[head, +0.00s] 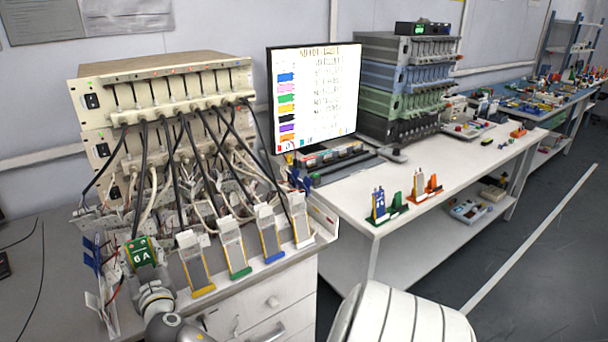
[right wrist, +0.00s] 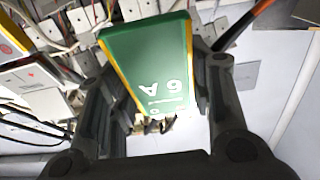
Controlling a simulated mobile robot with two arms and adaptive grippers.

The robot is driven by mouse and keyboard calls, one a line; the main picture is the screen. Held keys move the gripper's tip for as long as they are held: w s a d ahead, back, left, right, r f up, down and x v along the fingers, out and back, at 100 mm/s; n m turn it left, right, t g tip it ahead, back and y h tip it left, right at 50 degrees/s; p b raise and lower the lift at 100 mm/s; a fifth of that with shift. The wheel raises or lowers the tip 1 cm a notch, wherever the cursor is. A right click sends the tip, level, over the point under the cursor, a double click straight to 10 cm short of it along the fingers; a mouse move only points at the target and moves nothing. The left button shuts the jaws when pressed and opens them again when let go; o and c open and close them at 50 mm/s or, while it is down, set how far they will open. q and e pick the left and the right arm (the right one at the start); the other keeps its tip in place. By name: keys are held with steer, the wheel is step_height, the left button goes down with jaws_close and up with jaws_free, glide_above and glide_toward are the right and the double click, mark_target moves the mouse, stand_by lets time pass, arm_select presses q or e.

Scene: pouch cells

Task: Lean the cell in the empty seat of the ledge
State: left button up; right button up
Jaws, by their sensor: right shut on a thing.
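A green cell with yellow edges, marked 6A (head: 140,252), is held upright by my right gripper at the left of the ledge. In the right wrist view the same green cell (right wrist: 150,62) sits between the two dark fingers of my right gripper (right wrist: 158,95), which is shut on it. The white ledge (head: 318,228) runs along the bench front below the cycler rack. The arm and held cell hide the ledge's left part. My left gripper is not seen.
The beige cycler rack (head: 165,80), with many hanging cables, stands close behind the ledge. A monitor (head: 313,95) stands to its right. A white table (head: 400,225) further right carries small coloured stands. Blue clips (head: 92,255) and wires lie close left of the held cell.

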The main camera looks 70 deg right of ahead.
step_height(320, 180, down, 2)
steer(key=shift+f+b, duration=0.1)
steer(key=shift+b, duration=0.3)
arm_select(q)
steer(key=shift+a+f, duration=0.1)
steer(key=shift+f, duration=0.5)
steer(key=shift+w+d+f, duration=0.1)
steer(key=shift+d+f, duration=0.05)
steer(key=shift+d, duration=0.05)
arm_select(e)
steer(key=shift+r, duration=0.2)
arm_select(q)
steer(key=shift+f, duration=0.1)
arm_select(e)
steer(key=shift+f, duration=0.1)
